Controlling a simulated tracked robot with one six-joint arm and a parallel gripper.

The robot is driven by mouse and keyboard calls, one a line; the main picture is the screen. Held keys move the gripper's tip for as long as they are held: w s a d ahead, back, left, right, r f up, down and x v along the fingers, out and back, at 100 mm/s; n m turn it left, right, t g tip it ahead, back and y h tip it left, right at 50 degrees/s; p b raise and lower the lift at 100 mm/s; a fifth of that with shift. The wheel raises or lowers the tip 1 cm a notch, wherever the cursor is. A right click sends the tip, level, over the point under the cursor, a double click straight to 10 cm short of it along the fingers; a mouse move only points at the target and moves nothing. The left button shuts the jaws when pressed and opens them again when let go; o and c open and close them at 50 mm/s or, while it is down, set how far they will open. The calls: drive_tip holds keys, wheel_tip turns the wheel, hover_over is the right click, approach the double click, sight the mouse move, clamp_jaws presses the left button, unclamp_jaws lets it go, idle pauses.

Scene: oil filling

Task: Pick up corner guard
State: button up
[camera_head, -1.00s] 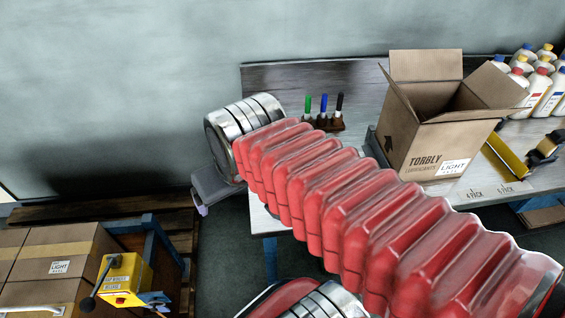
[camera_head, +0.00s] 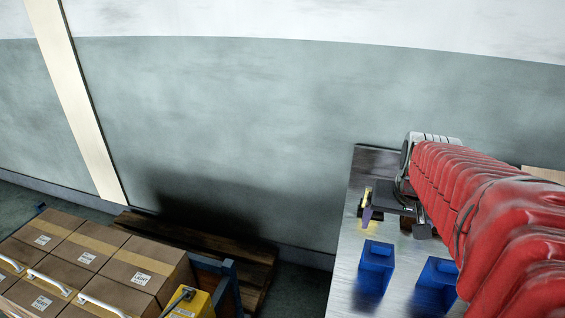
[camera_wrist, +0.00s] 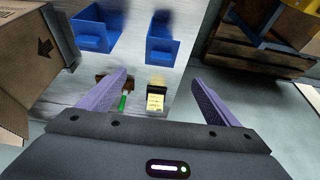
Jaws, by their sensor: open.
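My gripper (camera_wrist: 160,76) is open, its two purple fingers spread wide above the metal table. The head view also shows it (camera_head: 385,208), small, near the table's left edge. A dark block with a yellow label (camera_wrist: 156,100) appears between the fingers in the wrist view, and nothing is held. I cannot tell for sure which thing is the corner guard. Curved white pieces (camera_head: 102,303) lie on the carton stack at lower left in the head view, far from my gripper.
Two blue bins (camera_head: 376,262) (camera_wrist: 172,38) stand on the table (camera_head: 345,235). A brown marker rack with a green marker (camera_wrist: 122,102) is beside the labelled block. An open carton (camera_wrist: 35,45) is at left in the wrist view. Stacked cartons (camera_head: 150,262) and a wooden pallet (camera_head: 225,238) are left of the table.

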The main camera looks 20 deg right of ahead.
sight(382, 244)
drive_tip(key=shift+f, duration=0.1)
drive_tip(key=shift+x, duration=4.25)
drive_tip(key=shift+f, duration=0.1)
drive_tip(key=shift+x, duration=2.55)
drive_tip(key=shift+c, duration=0.2)
drive_tip(key=c, duration=1.6)
drive_tip(key=shift+o, duration=0.2)
